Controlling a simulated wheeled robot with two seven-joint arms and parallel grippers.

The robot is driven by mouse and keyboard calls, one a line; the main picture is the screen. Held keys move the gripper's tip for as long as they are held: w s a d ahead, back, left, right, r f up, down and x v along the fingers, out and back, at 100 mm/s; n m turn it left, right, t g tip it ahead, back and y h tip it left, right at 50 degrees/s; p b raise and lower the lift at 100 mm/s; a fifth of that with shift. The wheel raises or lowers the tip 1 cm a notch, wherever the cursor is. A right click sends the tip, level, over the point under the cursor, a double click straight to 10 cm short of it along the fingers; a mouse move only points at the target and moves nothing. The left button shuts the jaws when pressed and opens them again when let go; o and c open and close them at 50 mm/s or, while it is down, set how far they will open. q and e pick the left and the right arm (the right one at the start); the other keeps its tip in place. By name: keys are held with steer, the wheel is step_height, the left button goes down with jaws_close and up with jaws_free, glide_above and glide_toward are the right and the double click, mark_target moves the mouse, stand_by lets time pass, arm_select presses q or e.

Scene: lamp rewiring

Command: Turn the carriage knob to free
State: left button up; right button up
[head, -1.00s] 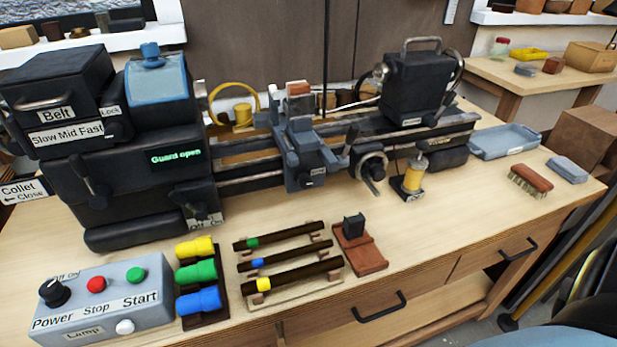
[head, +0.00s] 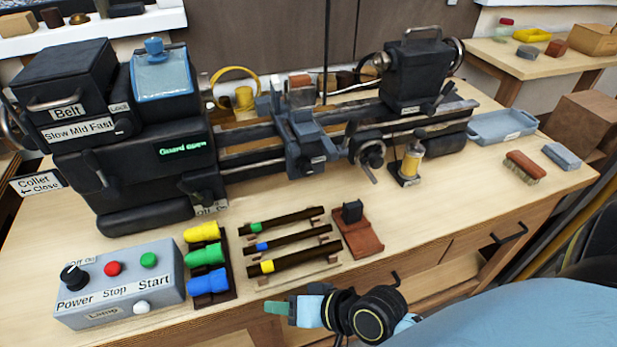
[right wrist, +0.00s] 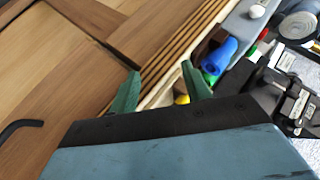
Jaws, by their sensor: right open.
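The lathe's grey-blue carriage (head: 305,140) sits on the bed rails in the middle of the head view, with a small label low on its front too small to read. A dark handwheel with a crank (head: 371,155) is just right of it. I cannot tell which part is the carriage knob or how it is set. My right gripper (head: 276,307), with green fingertips, is at the front edge of the bench, well below and apart from the carriage. It is open and empty in the right wrist view (right wrist: 160,72). My left gripper is out of view.
The control box (head: 120,280) and a rack with yellow, green and blue handles (head: 205,258) stand at the front left. Several dark rods lie on a wooden rack (head: 288,245). A red-brown block stand (head: 357,232), an oil can (head: 411,162) and a grey tray (head: 500,126) are further right.

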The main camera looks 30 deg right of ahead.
steer(key=w+d+r+m+t, duration=0.1)
steer(key=w+r+m+t, duration=0.1)
steer(key=r+m+t, duration=0.3)
steer(key=w+d+r+m+t, duration=0.1)
steer(key=w+r+m+t, duration=0.15)
steer(key=r+m, duration=0.4)
steer(key=m+t+h, duration=0.2)
steer(key=m+h, duration=0.8)
steer(key=m, duration=0.9)
glide_toward(308, 173)
steer(key=s, duration=0.1)
steer(key=s+a, duration=0.1)
steer(key=s+r, duration=0.1)
steer(key=shift+s+a+p, duration=0.3)
steer(key=shift+a+p, duration=0.05)
steer(key=shift+d+f+m+g, duration=0.1)
steer(key=shift+d+m+g, duration=0.15)
steer(key=shift+d, duration=0.05)
steer(key=shift+w+d, duration=0.1)
steer(key=shift+w, duration=0.25)
steer(key=p+x, duration=0.2)
steer(key=x, duration=1)
steer(key=shift+w+d+f, duration=0.1)
steer(key=shift+w+f, duration=0.05)
steer(key=shift+w, duration=0.1)
